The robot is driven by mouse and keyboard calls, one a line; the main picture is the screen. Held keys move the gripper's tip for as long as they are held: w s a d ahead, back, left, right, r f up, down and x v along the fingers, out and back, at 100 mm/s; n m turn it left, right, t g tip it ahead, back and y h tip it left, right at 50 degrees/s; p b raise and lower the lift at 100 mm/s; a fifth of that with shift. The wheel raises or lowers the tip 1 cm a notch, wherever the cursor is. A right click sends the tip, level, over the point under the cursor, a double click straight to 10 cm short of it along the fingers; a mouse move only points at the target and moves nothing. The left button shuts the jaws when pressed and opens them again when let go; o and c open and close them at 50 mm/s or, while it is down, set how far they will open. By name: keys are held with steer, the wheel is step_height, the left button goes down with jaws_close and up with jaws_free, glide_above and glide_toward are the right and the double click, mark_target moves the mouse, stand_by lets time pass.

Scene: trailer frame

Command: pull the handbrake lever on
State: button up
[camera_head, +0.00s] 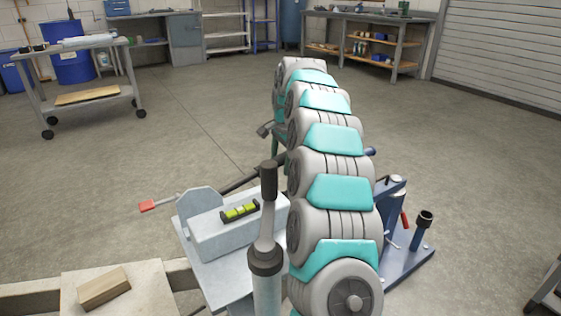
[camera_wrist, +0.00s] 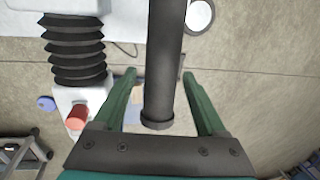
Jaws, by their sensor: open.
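In the wrist view, the handbrake lever shows as a thick black grip (camera_wrist: 164,65) with a collar at its lower end. My gripper (camera_wrist: 160,75) is open, with one green finger on each side of the grip. Gaps show between grip and fingers, and I cannot tell how deep the grip sits between them. In the head view, a dark rod (camera_head: 240,181), apparently the lever, slants up to the right behind the grey block. My gripper (camera_head: 278,146) is small there, near the rod's upper end and mostly hidden by my arm.
Black bellows (camera_wrist: 75,50) and a red knob (camera_wrist: 77,117) lie left of the grip. An upright post with a black grip (camera_head: 268,180) stands in front. A grey block carries a green level (camera_head: 240,211).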

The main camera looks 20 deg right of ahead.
steer(key=shift+c, duration=0.3)
jaws_close()
stand_by(0.3)
stand_by(0.8)
